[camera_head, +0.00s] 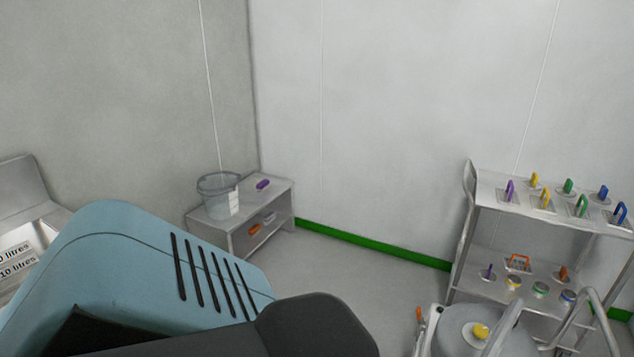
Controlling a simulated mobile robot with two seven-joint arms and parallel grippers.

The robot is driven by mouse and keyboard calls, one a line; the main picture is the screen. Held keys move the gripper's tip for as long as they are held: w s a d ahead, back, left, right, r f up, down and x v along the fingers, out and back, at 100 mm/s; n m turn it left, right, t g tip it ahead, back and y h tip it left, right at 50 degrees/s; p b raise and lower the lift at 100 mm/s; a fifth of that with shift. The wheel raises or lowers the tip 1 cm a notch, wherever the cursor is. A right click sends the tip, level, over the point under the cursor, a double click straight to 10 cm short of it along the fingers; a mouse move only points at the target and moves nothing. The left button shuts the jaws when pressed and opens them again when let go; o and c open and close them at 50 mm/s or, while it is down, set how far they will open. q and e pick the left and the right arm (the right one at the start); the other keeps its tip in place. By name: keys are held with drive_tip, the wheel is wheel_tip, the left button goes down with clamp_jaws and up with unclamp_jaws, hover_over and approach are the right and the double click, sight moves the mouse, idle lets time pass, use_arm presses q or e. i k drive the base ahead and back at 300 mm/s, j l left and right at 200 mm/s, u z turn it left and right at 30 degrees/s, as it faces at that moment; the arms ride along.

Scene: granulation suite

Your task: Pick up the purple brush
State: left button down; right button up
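A small purple object (263,184), which looks like the purple brush, lies on top of a low grey table (275,199) by the back left corner of the room. It is too small for me to make out bristles or a handle. It lies to the right of a clear grey bucket (218,195) on the same table and apart from it. Another purple item with an upright handle (509,190) stands on the upper shelf of the rack at the right. Neither of my grippers shows in the head view.
A rack (482,200) at the right holds several coloured tools on two shelves. Orange items (255,229) lie on the low table's lower shelf. A metal vessel with a yellow knob (459,333) stands at the lower right. The floor (345,268) between table and rack is clear.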

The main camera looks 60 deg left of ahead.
sight(262, 186)
drive_tip(key=u, duration=2.4)
drive_tip(key=z, duration=0.3)
drive_tip(key=i, duration=4)
